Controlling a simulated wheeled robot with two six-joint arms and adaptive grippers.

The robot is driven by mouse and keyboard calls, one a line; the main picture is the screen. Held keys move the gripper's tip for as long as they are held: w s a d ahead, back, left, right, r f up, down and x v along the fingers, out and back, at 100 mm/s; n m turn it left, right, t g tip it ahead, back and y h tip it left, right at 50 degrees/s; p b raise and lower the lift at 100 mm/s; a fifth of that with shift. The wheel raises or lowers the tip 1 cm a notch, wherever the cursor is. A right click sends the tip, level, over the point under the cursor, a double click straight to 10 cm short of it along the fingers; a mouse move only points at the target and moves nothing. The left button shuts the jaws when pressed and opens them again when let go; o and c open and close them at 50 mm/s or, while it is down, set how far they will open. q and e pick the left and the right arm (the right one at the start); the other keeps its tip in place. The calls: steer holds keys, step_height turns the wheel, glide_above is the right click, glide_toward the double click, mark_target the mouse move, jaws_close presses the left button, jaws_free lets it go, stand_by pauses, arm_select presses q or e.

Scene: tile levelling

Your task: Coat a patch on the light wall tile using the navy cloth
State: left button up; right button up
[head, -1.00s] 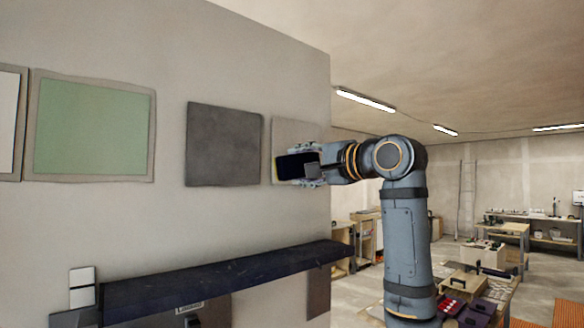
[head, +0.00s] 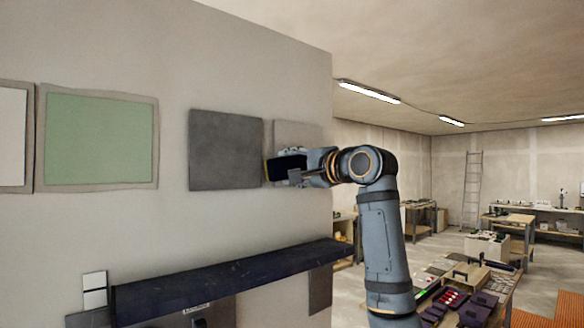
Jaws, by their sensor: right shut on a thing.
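The light wall tile (head: 297,134) is a pale grey square on the wall, right of a dark grey tile. My right gripper (head: 291,165) is in front of its lower part and hides much of it. The gripper is shut on a flat dark piece, the navy cloth (head: 288,168), which has a thin yellowish edge at its left. The cloth is held up at the tile's lower left; I cannot tell whether it touches the tile. My left gripper is not in view.
A dark grey tile (head: 226,150), a green panel (head: 99,139) and a white panel (head: 13,137) hang on the wall. A dark shelf (head: 230,281) juts out below. Benches with trays and tools (head: 463,295) stand at the right. The wall ends just right of the light tile.

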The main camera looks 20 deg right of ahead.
steer(key=shift+w+a, duration=0.1)
stand_by(0.3)
steer(key=shift+p+x, duration=0.7)
steer(key=shift+x, duration=0.1)
steer(key=shift+d, duration=0.2)
